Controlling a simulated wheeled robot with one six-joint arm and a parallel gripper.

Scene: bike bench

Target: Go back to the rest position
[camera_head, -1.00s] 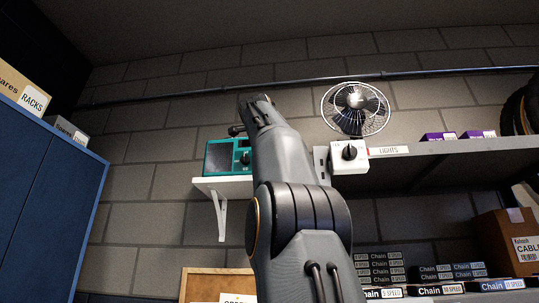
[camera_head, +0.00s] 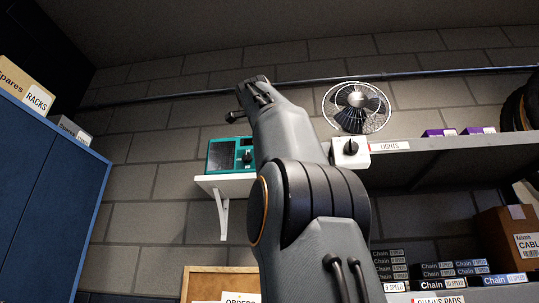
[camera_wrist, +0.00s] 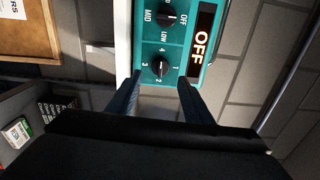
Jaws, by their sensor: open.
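My gripper (camera_wrist: 160,92) is open and empty in the wrist view, its two dark fingers apart. Beyond the fingertips is a teal box (camera_wrist: 177,40) with two black knobs, marked OFF, LOW, MID and with numbers, and a display reading OFF. In the head view my arm rises through the middle, and the teal box (camera_head: 229,155) sits on a white bracket shelf (camera_head: 226,184) to its left. The gripper's fingers are hidden in the head view. I cannot tell the exact gap between the fingers and the box.
A white switch box with a black knob (camera_head: 350,152) is on the wall beside a LIGHTS label (camera_head: 389,146). A fan (camera_head: 357,107) hangs above. A grey shelf (camera_head: 440,160) is at right, with chain boxes (camera_head: 437,270) below. A blue cabinet (camera_head: 50,190) stands at left.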

